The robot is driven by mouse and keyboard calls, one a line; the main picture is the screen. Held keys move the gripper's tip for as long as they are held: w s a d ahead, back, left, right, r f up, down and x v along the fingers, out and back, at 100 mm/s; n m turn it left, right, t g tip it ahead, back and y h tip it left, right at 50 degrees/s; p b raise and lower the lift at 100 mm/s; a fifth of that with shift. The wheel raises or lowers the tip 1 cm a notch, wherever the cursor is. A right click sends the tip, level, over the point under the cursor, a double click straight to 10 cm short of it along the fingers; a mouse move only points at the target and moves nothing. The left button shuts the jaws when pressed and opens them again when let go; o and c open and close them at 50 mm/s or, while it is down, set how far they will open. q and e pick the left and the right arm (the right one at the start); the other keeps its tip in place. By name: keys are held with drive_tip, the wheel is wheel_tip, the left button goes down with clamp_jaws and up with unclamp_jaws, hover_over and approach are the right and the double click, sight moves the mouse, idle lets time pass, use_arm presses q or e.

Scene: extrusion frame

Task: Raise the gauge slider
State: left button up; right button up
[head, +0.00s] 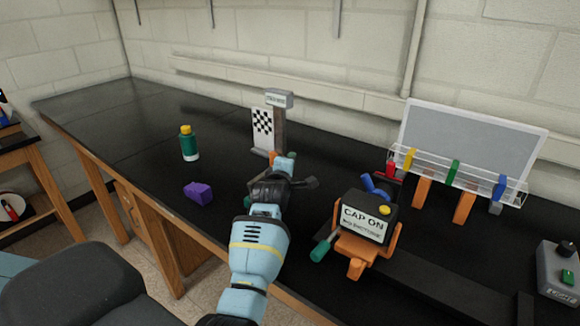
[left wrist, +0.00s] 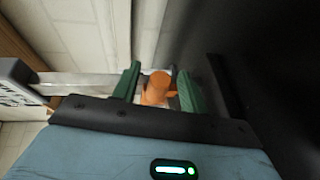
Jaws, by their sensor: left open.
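The gauge (head: 279,132) is a grey upright post with a labelled head and a checkered plate, standing on the black bench in the head view. Its orange slider (head: 271,155) shows low on the post, partly hidden by my left arm. In the left wrist view the post (left wrist: 85,84) runs in from the left, and the orange slider knob (left wrist: 157,86) sits between the green fingers of my left gripper (left wrist: 159,75). The fingers are open, with small gaps on both sides of the knob. My right gripper is in neither view.
A green bottle with a yellow cap (head: 188,144) and a purple block (head: 198,192) stand left of the gauge. A "CAP ON" box (head: 364,218) on an orange stand is to the right. A clear rack (head: 470,180) with coloured pieces stands behind it. The bench's far left is clear.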

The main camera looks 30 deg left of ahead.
use_arm(q)
drive_tip(key=shift+w, duration=0.15)
clamp_jaws()
idle(0.4)
